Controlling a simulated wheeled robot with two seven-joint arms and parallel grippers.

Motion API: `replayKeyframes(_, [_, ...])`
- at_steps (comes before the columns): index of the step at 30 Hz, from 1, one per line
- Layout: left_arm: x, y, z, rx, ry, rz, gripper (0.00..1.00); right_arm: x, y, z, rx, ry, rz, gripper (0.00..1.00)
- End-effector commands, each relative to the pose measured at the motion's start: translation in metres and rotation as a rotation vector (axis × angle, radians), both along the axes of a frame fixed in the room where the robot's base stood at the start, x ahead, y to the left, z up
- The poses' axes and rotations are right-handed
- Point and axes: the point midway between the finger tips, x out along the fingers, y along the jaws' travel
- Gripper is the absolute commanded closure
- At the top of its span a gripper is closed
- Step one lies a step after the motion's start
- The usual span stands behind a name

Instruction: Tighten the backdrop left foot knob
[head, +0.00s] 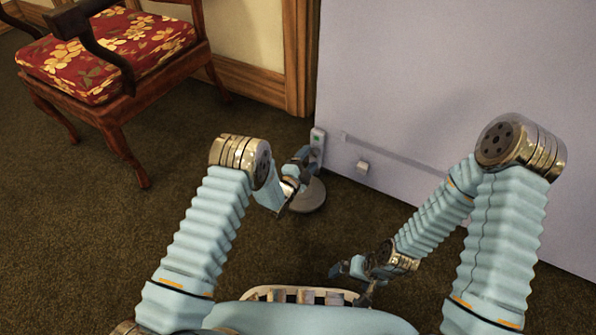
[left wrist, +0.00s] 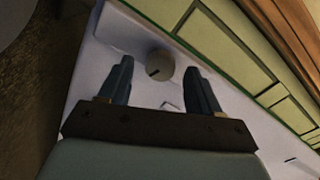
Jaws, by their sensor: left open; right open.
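The backdrop (head: 450,80) is a large pale grey-lavender panel standing upright at the right. At its lower left corner is the left foot, a grey round disc (head: 310,197) on the carpet. In the head view the knob is not clearly visible. My right gripper (head: 350,284) is open and empty, low near my body.
A small upright grey plate (head: 317,138) with a green mark stands at the backdrop's corner. A small pale block (head: 363,167) sticks out from the panel. A wooden chair (head: 120,60) with a red floral seat stands at the upper left. The carpet (head: 80,230) at left is clear.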

Motion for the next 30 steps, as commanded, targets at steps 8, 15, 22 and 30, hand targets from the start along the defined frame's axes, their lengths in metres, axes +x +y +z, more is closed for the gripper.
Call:
replayKeyframes(8, [-0.061, 0.03, 0.005, 0.001, 0.004, 0.002, 0.37, -0.001, 0.0, 0.018, 0.001, 0.003, 0.002, 0.0])
replayKeyframes(15, [-0.099, 0.048, 0.005, 0.002, 0.003, 0.001, 0.37, -0.001, 0.001, 0.023, 0.002, 0.005, 0.003, 0.0])
replayKeyframes(22, [-0.109, 0.053, 0.005, 0.0, 0.001, 0.0, 0.37, -0.001, 0.001, 0.024, 0.002, 0.005, 0.003, 0.0])
replayKeyframes(30, [-0.108, 0.052, 0.005, 0.0, 0.001, 0.0, 0.37, -0.001, 0.001, 0.024, 0.002, 0.006, 0.003, 0.0])
